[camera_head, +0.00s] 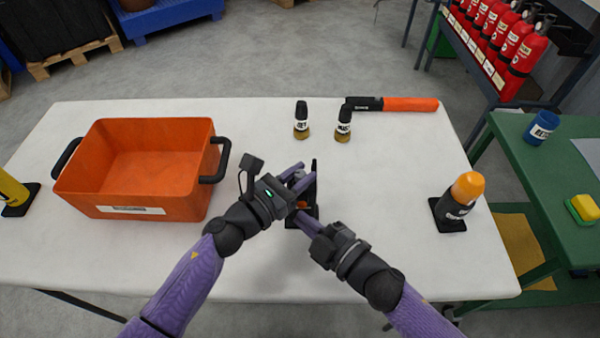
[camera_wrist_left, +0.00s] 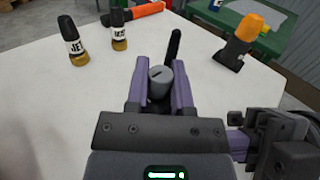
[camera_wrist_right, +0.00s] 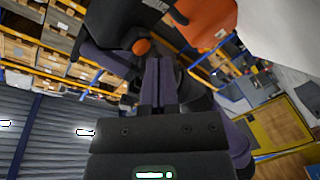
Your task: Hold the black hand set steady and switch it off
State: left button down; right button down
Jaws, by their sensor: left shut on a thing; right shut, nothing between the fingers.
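The black hand set (camera_head: 314,172) stands near the front middle of the table, mostly hidden by my grippers in the head view. Its black antenna (camera_wrist_left: 172,47) rises in the left wrist view, with a grey knob (camera_wrist_left: 160,80) between the fingers. My left gripper (camera_head: 298,180) is shut on the hand set from above left. My right gripper (camera_head: 303,217) is shut and empty, its tips close to the hand set's lower front. In the right wrist view its closed fingers (camera_wrist_right: 158,65) point near an orange round part (camera_wrist_right: 141,47). I cannot tell whether they touch it.
An orange bin (camera_head: 150,165) stands left. Two labelled nozzles (camera_head: 301,120) (camera_head: 343,125) and an orange-black baton (camera_head: 410,104) are at the back. An orange-topped black device (camera_head: 458,203) stands right. A green table (camera_head: 550,190) adjoins. The right-middle tabletop is clear.

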jog(key=s, duration=0.6)
